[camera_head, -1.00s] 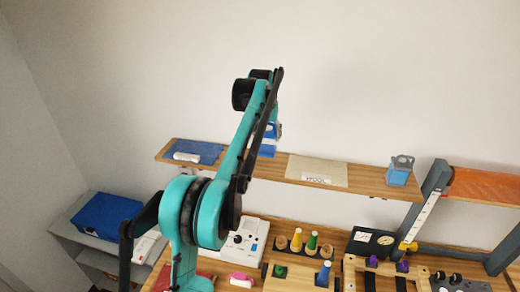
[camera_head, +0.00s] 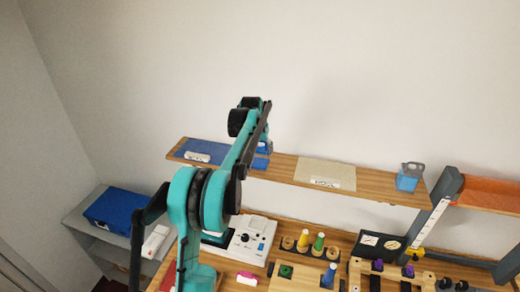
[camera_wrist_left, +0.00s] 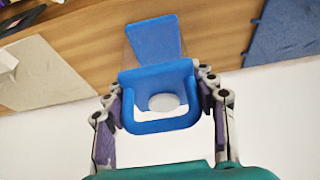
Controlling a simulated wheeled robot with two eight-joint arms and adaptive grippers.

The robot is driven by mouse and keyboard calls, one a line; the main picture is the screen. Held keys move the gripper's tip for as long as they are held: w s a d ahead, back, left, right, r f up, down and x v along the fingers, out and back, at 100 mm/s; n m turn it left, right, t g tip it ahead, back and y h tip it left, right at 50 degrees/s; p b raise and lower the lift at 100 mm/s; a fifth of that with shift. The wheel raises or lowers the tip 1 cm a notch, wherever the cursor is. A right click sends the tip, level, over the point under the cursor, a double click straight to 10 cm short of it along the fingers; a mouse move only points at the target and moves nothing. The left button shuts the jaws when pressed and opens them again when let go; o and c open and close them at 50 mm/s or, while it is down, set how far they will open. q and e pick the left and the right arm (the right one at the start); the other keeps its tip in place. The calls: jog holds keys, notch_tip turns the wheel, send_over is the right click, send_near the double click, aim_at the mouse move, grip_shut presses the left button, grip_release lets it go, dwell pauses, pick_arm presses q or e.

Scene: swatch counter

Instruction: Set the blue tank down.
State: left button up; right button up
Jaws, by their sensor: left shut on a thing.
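The blue tank (camera_wrist_left: 158,120) is between the two fingers of my left gripper (camera_wrist_left: 160,84), which is shut on it. In the wrist view its handle end faces the camera and its far end overlaps the wooden shelf (camera_wrist_left: 215,25). In the head view the tank (camera_head: 261,162) shows partly beside my left arm, at the shelf, between the blue mat (camera_head: 190,147) and the beige mat (camera_head: 327,172). My arm hides the rest and the gripper's fingers there. Whether the tank touches the shelf cannot be told. My right gripper is not in view.
A grey-blue container (camera_head: 410,176) stands at the shelf's right end. A white device (camera_head: 249,240), coloured cones and a dark gauge box (camera_head: 379,246) stand on the counter below. A blue case (camera_head: 113,210) lies at the left. Bare shelf shows right of the beige mat.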

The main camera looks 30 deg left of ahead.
pick_arm(q)
jog(key=o, duration=0.9)
jog(key=shift+s+f, duration=0.1)
jog(key=o, duration=0.5)
jog(key=shift+c, duration=0.2)
